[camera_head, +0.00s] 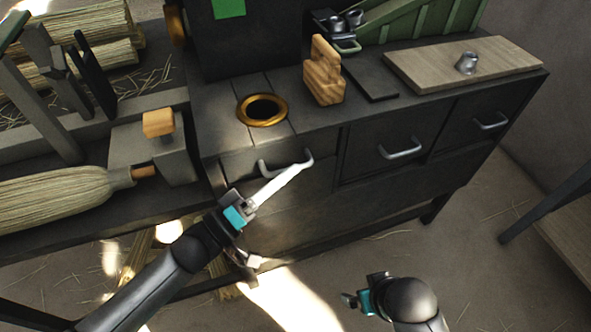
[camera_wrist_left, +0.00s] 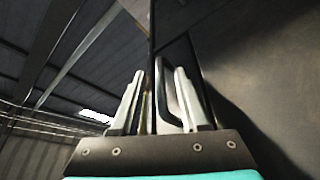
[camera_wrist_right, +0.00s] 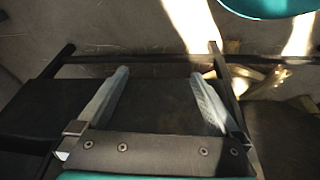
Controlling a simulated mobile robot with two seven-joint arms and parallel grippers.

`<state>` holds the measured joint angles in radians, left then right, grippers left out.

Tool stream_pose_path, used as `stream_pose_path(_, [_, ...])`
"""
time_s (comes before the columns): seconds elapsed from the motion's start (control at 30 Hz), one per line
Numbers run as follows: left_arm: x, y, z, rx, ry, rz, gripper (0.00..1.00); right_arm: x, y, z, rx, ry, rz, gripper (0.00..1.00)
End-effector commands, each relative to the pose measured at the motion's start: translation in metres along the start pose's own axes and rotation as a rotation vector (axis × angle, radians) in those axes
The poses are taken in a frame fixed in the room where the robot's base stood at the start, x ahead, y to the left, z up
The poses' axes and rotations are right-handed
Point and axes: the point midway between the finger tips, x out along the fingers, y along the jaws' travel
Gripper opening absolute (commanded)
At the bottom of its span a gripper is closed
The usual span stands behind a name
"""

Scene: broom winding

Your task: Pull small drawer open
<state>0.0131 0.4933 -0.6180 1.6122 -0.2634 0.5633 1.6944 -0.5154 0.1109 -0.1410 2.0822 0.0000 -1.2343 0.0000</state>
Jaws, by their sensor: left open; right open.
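The dark cabinet (camera_head: 300,215) has several drawers, each with a metal bar handle. The leftmost drawer's handle (camera_head: 264,168) is partly covered by my left gripper (camera_head: 303,165). My left gripper is open, its fingers pointing up at that handle. In the left wrist view, the handle (camera_wrist_left: 174,95) shows between the two fingers; I cannot tell whether they touch it. The middle drawer (camera_head: 385,135) and right drawer (camera_head: 476,118) look closed. My right gripper (camera_wrist_right: 158,75) is open and empty, low in front of the cabinet, away from the handles.
On the cabinet top are a brass ring (camera_head: 262,109), a wooden block (camera_head: 323,75) and a wooden board (camera_head: 440,68) with a metal cup (camera_head: 466,62). A broom (camera_head: 60,195) lies on the left bench. Another table (camera_head: 572,235) stands at the right. The floor between is mostly clear.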

Motion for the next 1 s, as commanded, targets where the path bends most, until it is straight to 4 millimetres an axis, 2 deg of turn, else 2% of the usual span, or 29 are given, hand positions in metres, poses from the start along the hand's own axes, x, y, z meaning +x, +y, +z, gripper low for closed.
stream_pose_path(0.03, [0.008, 0.000, 0.000, 0.000, 0.001, 0.004, 0.45, -0.002, 0.000, -0.002, 0.000, 0.008, 0.001, 1.00])
stream_pose_path(0.2, [0.023, 0.000, 0.000, -0.001, 0.001, 0.002, 0.45, -0.011, 0.001, -0.007, 0.001, 0.021, 0.002, 1.00])
stream_pose_path(0.57, [0.028, 0.000, 0.000, 0.000, 0.000, 0.000, 0.45, -0.015, 0.001, -0.008, 0.001, 0.023, 0.002, 1.00])
stream_pose_path(1.0, [0.028, 0.000, 0.000, 0.000, 0.000, 0.000, 0.00, -0.014, 0.001, -0.008, 0.001, 0.023, 0.002, 1.00])
